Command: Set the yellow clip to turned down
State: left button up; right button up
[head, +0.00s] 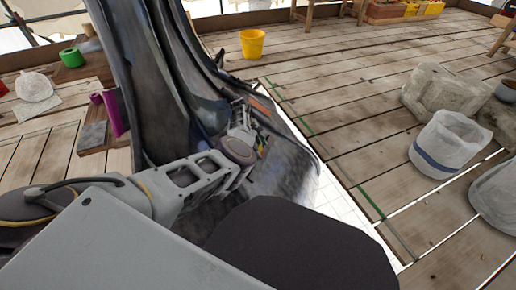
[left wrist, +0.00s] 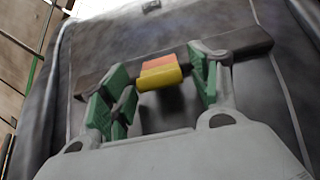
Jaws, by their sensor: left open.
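The yellow clip (left wrist: 160,77) shows in the left wrist view, with an orange-pink part (left wrist: 158,62) right behind it. It sits at the middle of a dark bar (left wrist: 245,42) that lies across a grey, metal-like surface. My left gripper (left wrist: 163,84) is open, its green-padded fingers on either side of the clip, with a visible gap on each side. In the head view my left gripper (head: 243,132) is low against the dark spire (head: 165,75); the clip is hard to make out there. My right gripper is not in view.
A yellow bucket (head: 252,44), a white bucket with a blue band (head: 448,146) and a stone block (head: 440,92) stand on the plank floor. Purple tubes (head: 115,112) and a green roll (head: 72,58) lie left of the spire.

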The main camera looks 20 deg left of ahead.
pick_arm(q)
jog(key=c, duration=1.1)
jog(key=shift+a, duration=0.15)
jog(key=shift+a+f+h+b, duration=0.2)
jog(key=shift+h+b, duration=0.35)
jog(key=shift+h, duration=0.15)
jog(key=o, duration=1.1)
jog(key=shift+r, duration=0.15)
